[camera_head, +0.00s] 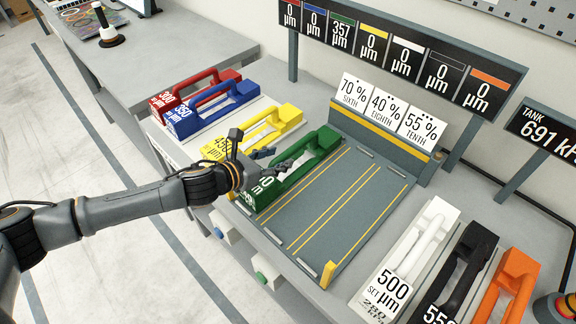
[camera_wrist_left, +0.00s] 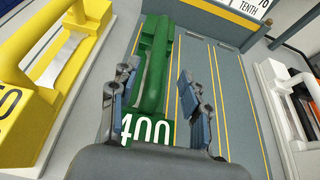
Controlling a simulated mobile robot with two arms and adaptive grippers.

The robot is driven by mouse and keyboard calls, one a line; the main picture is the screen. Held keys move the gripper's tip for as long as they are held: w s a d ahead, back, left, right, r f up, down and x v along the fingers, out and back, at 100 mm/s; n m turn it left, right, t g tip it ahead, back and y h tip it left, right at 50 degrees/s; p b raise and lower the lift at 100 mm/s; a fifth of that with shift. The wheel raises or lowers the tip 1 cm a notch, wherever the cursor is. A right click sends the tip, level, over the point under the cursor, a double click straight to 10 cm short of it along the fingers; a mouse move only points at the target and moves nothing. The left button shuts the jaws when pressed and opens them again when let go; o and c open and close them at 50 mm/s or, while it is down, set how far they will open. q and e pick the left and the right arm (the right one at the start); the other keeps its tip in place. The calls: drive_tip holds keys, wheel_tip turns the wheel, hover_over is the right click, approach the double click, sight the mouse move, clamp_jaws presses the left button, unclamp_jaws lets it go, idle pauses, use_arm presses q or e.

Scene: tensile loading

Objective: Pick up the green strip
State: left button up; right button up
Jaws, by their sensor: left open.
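The green strip (camera_head: 320,142) lies on the left side of the grey bed, with a raised handle bar between two blocks. In the left wrist view the green strip (camera_wrist_left: 157,60) runs up the picture, and its near block reads 400. My left gripper (camera_head: 268,158) is open over the near part of the strip. Its fingers (camera_wrist_left: 160,97) stand on both sides of the handle bar in the left wrist view. Whether they touch it I cannot tell. The arm hides part of the near block in the head view. My right gripper is not in view.
The yellow strip (camera_head: 287,116) lies just left of the green one, with blue (camera_head: 243,90) and red (camera_head: 229,75) strips beyond. White (camera_head: 436,215), black (camera_head: 482,240) and orange (camera_head: 518,265) strips lie at the right. The grey bed (camera_head: 335,205) is bare right of the green strip.

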sight(281, 155)
use_arm(q)
drive_tip(key=shift+p+x, duration=0.55)
drive_tip(key=shift+x, duration=2.1)
drive_tip(key=shift+w+a+f, duration=0.1)
drive_tip(key=shift+a, duration=0.05)
clamp_jaws()
